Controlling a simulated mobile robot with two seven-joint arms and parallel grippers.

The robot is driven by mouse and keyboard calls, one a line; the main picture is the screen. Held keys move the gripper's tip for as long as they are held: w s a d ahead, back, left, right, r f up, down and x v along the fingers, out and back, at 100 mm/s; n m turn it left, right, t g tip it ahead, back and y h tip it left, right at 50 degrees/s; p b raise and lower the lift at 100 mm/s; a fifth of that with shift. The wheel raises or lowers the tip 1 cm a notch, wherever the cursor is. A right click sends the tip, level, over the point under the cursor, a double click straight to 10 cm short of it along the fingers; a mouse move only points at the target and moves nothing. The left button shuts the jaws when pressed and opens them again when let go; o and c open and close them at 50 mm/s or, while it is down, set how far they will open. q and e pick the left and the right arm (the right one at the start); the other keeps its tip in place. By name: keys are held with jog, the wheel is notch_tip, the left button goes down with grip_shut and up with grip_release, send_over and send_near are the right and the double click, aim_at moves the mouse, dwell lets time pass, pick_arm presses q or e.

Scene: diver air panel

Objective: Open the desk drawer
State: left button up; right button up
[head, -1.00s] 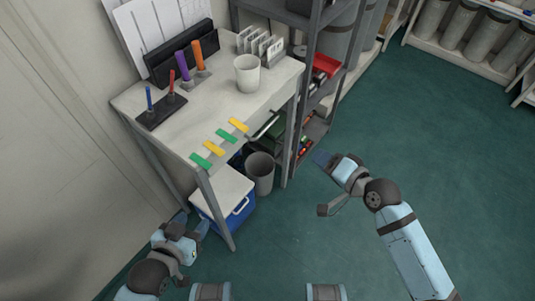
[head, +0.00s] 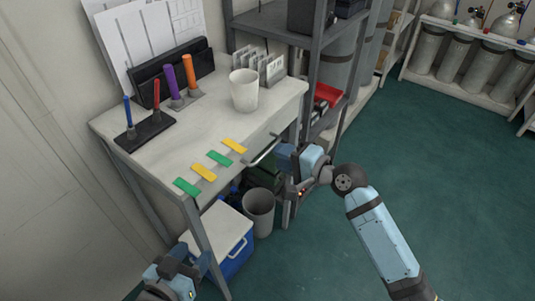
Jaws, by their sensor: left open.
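The white desk (head: 220,120) stands against the wall at the left of the head view. The drawer's bar handle (head: 264,152) shows under the desk's front edge, toward its right end; the drawer front itself is mostly hidden under the top. I see no open drawer gap. My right gripper (head: 284,170) is right of the handle, close to its right end; I cannot tell whether it touches it or how far its jaws are apart. My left gripper (head: 190,258) is open and empty, low at the left, near the desk's front leg.
A blue cooler with a white lid (head: 222,228) and a grey bin (head: 259,208) stand under the desk. A white cup (head: 244,90), pen holders and coloured tags lie on top. A metal shelf (head: 300,28) stands right of the desk. Green floor is free at right.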

aim_at(268, 150)
pick_arm(q)
jog(key=shift+w+d+r+t+h+b, duration=0.2)
jog(key=shift+w+d+r+t, duration=0.1)
jog(key=shift+r, duration=0.3)
jog(key=shift+w+d+r+t+h+b, duration=0.15)
jog(key=shift+d+r+t+b, duration=0.1)
jog(key=shift+r, duration=0.3)
pick_arm(e)
jog(key=shift+x, duration=2.55)
pick_arm(q)
jog(key=shift+s+f, duration=0.1)
pick_arm(e)
jog(key=shift+d, duration=0.1)
grip_shut()
